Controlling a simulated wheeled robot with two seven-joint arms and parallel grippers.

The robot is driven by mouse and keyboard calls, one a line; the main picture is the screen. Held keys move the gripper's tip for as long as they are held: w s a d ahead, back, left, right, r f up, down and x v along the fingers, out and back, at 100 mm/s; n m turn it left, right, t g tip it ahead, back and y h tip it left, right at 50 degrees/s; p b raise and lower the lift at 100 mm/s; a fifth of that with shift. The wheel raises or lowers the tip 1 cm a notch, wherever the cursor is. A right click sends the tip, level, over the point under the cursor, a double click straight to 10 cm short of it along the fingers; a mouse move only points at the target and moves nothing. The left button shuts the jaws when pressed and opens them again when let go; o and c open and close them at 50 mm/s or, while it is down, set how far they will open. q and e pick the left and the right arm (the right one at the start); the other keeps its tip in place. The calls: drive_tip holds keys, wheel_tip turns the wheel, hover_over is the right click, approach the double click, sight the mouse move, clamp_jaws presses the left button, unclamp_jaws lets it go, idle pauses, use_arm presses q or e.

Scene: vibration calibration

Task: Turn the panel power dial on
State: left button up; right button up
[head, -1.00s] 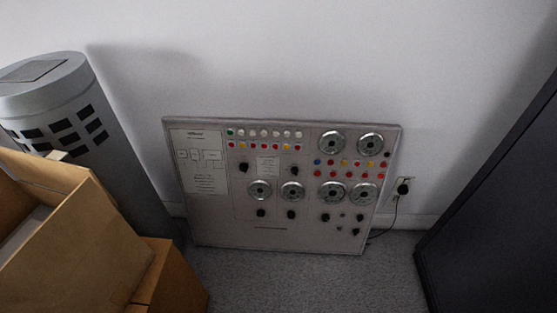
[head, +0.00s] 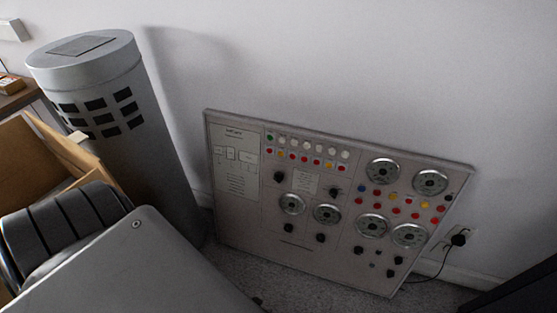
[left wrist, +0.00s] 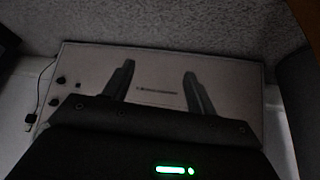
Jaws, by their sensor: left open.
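The panel (head: 300,240) leans against the wall, a pale board with coloured buttons, round metal gauges and several black knobs. Black knobs sit at its upper middle (head: 279,177), lower middle (head: 289,228) and lower right (head: 358,250). I cannot tell which is the power dial. My left arm covers the lower left of the head view. In the left wrist view my left gripper (left wrist: 157,80) is open and empty, its two dark fingers apart in front of the panel (left wrist: 225,75), which appears upside down there. Small knobs (left wrist: 60,80) lie left of the fingers. My right gripper is not in view.
A grey vented cylinder (head: 160,130) stands left of the panel. An open cardboard box (head: 50,150) is at the left. A wall outlet (head: 459,236) with a black plug and cord is at the right. A dark edge shows at the lower right.

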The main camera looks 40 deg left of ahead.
use_arm(q)
drive_tip(key=w+a+r+n+t+b, duration=0.1)
drive_tip(key=w+r+n+t+b, duration=0.15)
drive_tip(key=w, duration=0.95)
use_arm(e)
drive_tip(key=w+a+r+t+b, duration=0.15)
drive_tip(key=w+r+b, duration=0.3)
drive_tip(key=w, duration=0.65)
use_arm(q)
drive_tip(key=n+t+y+b, duration=0.2)
drive_tip(key=n+t+y, duration=0.5)
drive_tip(key=n+y, duration=0.3)
approach(275, 179)
drive_tip(key=shift+n+h, duration=0.45)
drive_tip(key=shift+h, duration=0.15)
drive_tip(key=b+x, duration=0.5)
drive_tip(key=x, duration=0.2)
drive_tip(key=shift+w+a+r, duration=0.1)
drive_tip(key=shift+w+a, duration=0.15)
drive_tip(key=shift+a, duration=0.1)
drive_tip(key=shift+w+a+r+b, duration=0.15)
drive_tip(key=shift+w+a+b, duration=0.15)
drive_tip(key=shift+w, duration=0.15)
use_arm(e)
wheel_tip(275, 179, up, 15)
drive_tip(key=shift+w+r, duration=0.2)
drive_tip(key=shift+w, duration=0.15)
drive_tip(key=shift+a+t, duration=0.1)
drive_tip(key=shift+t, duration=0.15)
